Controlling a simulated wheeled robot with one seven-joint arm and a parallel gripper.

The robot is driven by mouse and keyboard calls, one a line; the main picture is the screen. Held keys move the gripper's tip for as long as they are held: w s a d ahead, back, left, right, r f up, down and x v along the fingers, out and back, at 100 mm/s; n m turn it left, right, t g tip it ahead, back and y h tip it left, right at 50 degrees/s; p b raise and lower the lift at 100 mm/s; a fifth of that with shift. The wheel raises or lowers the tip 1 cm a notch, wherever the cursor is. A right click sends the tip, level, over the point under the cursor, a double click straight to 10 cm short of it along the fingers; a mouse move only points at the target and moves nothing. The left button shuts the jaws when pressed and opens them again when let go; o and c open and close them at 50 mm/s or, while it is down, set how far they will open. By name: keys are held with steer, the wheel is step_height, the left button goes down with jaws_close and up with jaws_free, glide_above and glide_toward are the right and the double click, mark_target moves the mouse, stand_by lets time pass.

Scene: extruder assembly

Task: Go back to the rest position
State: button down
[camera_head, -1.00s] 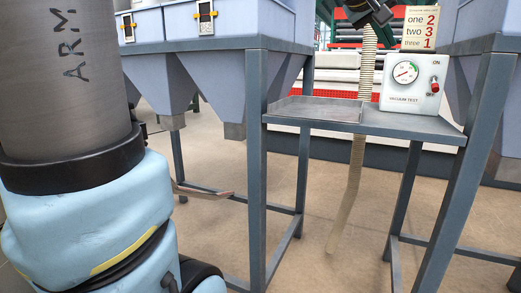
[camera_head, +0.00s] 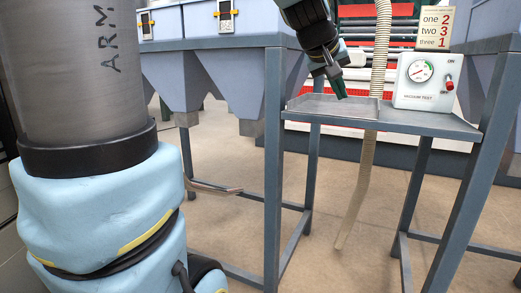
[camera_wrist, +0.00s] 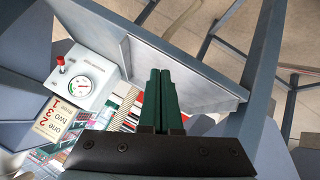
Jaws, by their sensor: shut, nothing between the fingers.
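My gripper (camera_head: 341,91) hangs from the top of the head view, over the left part of a grey metal shelf (camera_head: 420,122) with a shallow tray. Its green fingers are together with nothing between them. In the wrist view my gripper (camera_wrist: 160,75) shows the two green fingers side by side, with the grey tray surface (camera_wrist: 185,82) behind them. I cannot tell the exact height of the fingertips above the tray.
A white vacuum test box (camera_head: 424,82) with a gauge and red switch stands on the shelf, a number sign (camera_head: 436,27) behind it. A ribbed hose (camera_head: 366,165) hangs beside the tray. Grey hoppers (camera_head: 222,80) stand left, steel posts (camera_head: 273,170) flank the shelf.

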steer(key=s+a+f+g+y, duration=0.25)
steer(key=s+a+f, duration=0.25)
steer(key=a+f, duration=0.75)
steer(key=s+a+f+g+y, duration=0.2)
steer(key=s+a+f+y, duration=0.25)
steer(key=a+f, duration=0.8)
steer(key=w+p+v, duration=0.1)
steer(key=p+v, duration=1.4)
steer(key=p, duration=0.2)
steer(key=shift+w+a+r+n+g+h, duration=0.2)
steer(key=shift+a+r+n+g+h, duration=0.15)
steer(key=shift+r, duration=0.2)
